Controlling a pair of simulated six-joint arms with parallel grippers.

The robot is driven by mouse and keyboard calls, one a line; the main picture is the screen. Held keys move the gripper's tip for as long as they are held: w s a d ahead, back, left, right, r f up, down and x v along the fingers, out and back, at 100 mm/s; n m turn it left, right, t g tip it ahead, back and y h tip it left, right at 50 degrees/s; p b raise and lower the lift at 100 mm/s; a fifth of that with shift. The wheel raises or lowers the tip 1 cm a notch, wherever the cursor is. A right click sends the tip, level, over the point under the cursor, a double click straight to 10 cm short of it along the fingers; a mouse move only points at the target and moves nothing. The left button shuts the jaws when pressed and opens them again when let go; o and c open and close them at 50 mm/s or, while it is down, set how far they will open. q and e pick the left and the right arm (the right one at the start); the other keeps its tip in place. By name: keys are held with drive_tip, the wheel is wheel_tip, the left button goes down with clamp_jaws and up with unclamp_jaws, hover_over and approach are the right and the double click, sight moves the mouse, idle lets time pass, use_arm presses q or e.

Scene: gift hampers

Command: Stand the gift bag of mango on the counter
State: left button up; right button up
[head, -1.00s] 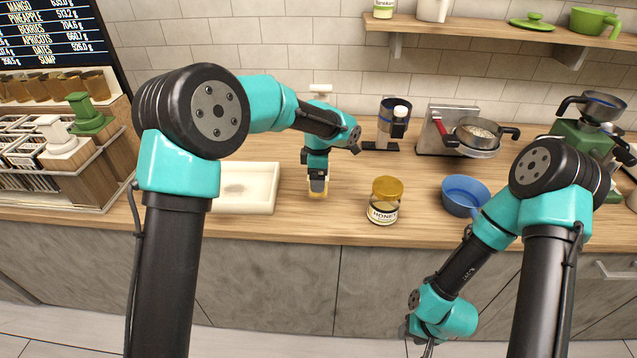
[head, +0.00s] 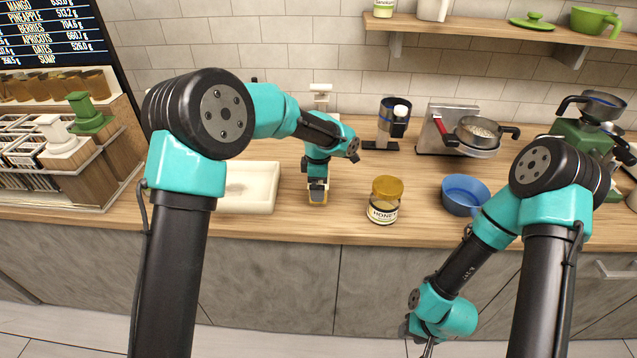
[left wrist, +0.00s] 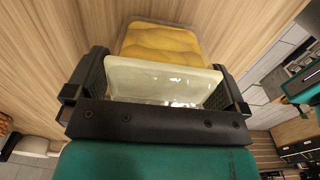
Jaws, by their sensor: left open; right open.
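A bag with a yellow lower part and a pale, glossy upper part (left wrist: 165,82) sits between the fingers of my left gripper (left wrist: 157,85) in the left wrist view; I take it as the mango gift bag, though no label shows. In the head view only a small yellow bit of the bag (head: 318,201) shows below my left gripper (head: 318,190), at the counter (head: 340,225). The left gripper points down and is open around the bag. My right gripper (head: 428,347) is open, low in front of the counter, partly cut off by the frame's bottom edge.
A white tray (head: 262,207) lies just left of the left gripper. A honey jar (head: 384,200) and a blue bowl (head: 464,195) stand to its right. A black-and-blue device (head: 393,118) and a pan (head: 478,132) are farther back. Bare counter lies between the bag and the jar.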

use_arm(q)
drive_tip(key=shift+r, duration=0.1)
wheel_tip(320, 180, up, 12)
drive_tip(key=shift+r, duration=0.1)
idle(0.4)
idle(0.5)
